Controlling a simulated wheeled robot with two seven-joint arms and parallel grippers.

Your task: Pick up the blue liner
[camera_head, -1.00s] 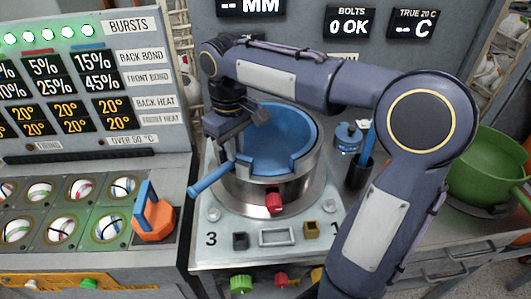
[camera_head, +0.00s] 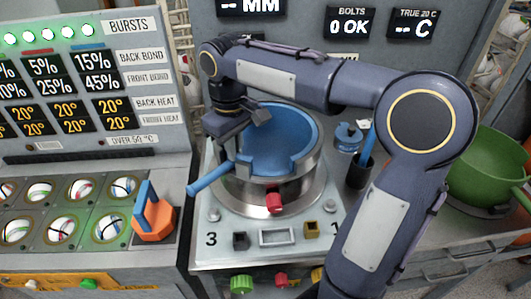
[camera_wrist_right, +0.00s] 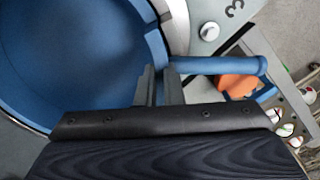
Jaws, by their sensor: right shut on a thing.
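The blue liner (camera_head: 278,150) is a round open bowl with a notch in its front rim and a straight blue handle (camera_head: 207,181) that points to the lower left. It sits within the metal pot (camera_head: 285,192) of the press. My right gripper (camera_head: 236,155) reaches down at the liner's left side and is shut on it where the handle meets the wall. The wrist view shows the liner (camera_wrist_right: 70,60), its handle (camera_wrist_right: 215,65) and the two close-set fingers of the right gripper (camera_wrist_right: 160,85). The liner's far underside is hidden. My left gripper is not in view.
A red block (camera_head: 275,202) sits at the pot's front. An orange-and-blue lever (camera_head: 152,220) stands to the left, beside a panel with several round windows. A dark cup (camera_head: 360,172) and a green pot (camera_head: 485,180) stand to the right.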

